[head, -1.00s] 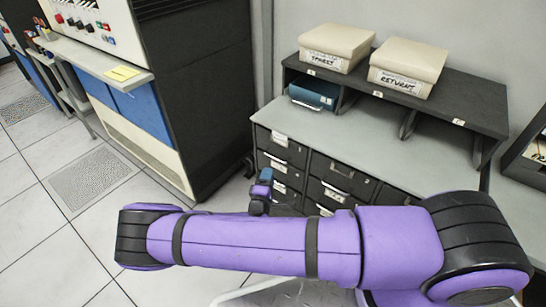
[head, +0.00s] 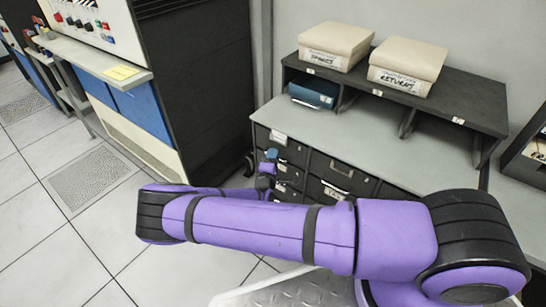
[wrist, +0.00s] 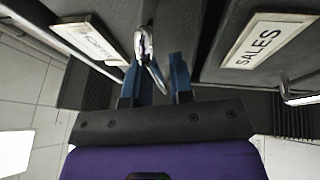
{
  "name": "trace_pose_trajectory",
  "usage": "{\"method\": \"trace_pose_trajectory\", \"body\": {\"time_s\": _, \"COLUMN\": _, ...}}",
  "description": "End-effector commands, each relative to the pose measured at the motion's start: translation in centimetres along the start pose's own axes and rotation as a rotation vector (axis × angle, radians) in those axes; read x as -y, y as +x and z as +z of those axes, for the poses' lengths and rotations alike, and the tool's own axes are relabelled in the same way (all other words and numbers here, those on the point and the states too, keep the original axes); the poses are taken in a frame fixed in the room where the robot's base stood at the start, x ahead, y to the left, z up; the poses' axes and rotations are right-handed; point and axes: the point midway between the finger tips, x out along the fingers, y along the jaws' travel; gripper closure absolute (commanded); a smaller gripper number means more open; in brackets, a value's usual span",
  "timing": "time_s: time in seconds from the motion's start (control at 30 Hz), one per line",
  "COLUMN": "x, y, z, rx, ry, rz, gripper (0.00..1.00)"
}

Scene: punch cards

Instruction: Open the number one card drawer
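The card drawers are dark fronts with pale labels and metal handles under the grey counter. The left column's top drawer (head: 279,145) is at the counter's left end. I cannot read a number on any drawer. My gripper (head: 270,157) is in front of this left column. In the wrist view my gripper (wrist: 155,75) has its two blue fingers apart, with a metal handle (wrist: 147,52) reaching between them. I cannot tell whether the fingers touch it. A drawer label reading SALES (wrist: 263,40) is on the right, and another label (wrist: 88,40), not readable, is on the left.
On the shelf (head: 472,112) stand two beige boxes, SPARES (head: 336,42) and RETURNS (head: 408,65). A blue box (head: 314,92) sits beneath it. A tall black cabinet (head: 198,90) stands left of the drawers. Tiled floor (head: 85,225) is free at the left.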

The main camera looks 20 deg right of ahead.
Motion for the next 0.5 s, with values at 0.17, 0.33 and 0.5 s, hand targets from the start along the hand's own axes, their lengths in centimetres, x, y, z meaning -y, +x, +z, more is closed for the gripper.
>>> {"method": "trace_pose_trajectory", "body": {"time_s": 0.17, "x": 0.0, "y": 0.0, "z": 0.0, "rx": 0.0, "ry": 0.0, "rz": 0.0, "gripper": 1.0}}
{"method": "trace_pose_trajectory", "body": {"time_s": 0.33, "x": 0.0, "y": -0.1, "z": -0.1, "rx": 0.0, "ry": 0.0, "rz": 0.0, "gripper": 1.0}}
{"method": "trace_pose_trajectory", "body": {"time_s": 0.5, "x": -0.3, "y": -1.2, "z": -0.5, "rx": -0.001, "ry": 0.001, "rz": 0.0, "gripper": 1.0}}
